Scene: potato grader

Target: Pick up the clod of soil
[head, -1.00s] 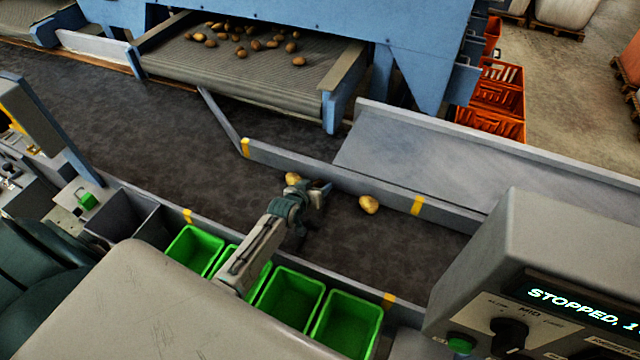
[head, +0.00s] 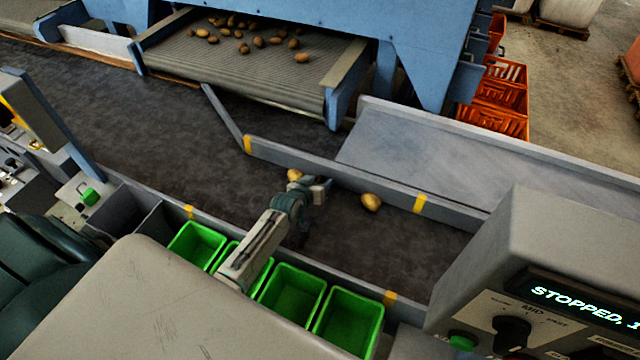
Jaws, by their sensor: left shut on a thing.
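My left gripper (head: 322,188) is over the dark belt (head: 170,130), near its far guide rail. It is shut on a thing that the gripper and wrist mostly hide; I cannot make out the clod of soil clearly. One potato (head: 294,174) lies just behind the gripper, partly covered by it. Another potato (head: 371,202) lies on the belt to the right, apart from the gripper. My right gripper is not in view.
Several green bins (head: 348,322) line the near belt edge. A guide rail (head: 330,176) with yellow marks bounds the far side. A control box (head: 560,270) reading "STOPPED" stands at the right. Potatoes lie on the feed conveyor (head: 240,75). The belt at left is clear.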

